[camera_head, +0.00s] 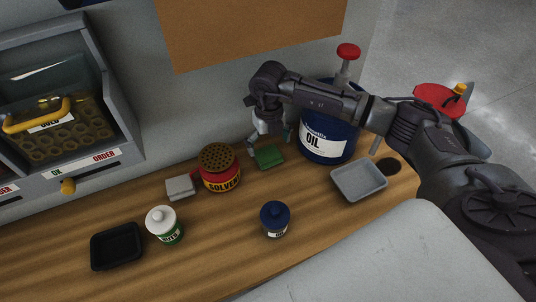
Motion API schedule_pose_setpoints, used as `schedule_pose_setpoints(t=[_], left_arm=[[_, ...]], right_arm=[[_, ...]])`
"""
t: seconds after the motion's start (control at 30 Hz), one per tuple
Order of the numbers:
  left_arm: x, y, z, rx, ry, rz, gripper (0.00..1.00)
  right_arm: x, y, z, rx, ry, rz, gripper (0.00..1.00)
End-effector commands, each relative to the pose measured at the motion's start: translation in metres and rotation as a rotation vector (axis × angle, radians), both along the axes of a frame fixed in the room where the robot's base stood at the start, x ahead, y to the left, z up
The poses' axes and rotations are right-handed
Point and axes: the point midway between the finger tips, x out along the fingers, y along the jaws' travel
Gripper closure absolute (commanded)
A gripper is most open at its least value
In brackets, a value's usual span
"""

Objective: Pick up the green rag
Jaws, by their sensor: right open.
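My right arm reaches in from the right, over the oil drum. My right gripper (270,141) points down just behind and above the rag. Its fingers are open, one on the left and one on the right of the rag's far side. I cannot tell whether a finger touches the rag. My left gripper is not in view.
A red and yellow solvent can (220,180) stands left of the rag, beside a grey sponge-like block (181,187). The blue oil drum (327,146) stands right.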

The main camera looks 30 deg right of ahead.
Motion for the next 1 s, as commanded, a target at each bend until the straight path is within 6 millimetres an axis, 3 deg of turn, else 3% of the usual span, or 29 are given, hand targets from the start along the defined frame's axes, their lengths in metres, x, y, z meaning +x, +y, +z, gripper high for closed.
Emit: schedule_pose_setpoints(t=[0.1, 0.3, 0.57, 0.9, 1.0], left_arm=[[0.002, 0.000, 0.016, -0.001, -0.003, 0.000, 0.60], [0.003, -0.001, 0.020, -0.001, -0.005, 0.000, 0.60], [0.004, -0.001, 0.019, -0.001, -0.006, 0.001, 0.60], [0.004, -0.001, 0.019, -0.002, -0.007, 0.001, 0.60], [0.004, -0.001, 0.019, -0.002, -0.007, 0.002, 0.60]], right_arm=[[-0.005, 0.001, -0.015, 0.000, 0.006, 0.000, 0.00], [-0.004, 0.001, -0.040, 0.000, 0.003, 0.000, 0.00], [-0.004, 0.001, -0.042, 0.000, 0.001, 0.001, 0.02], [-0.003, 0.001, -0.042, 0.000, 0.001, 0.001, 0.58], [-0.003, 0.001, -0.042, 0.000, 0.001, 0.001, 0.58]])
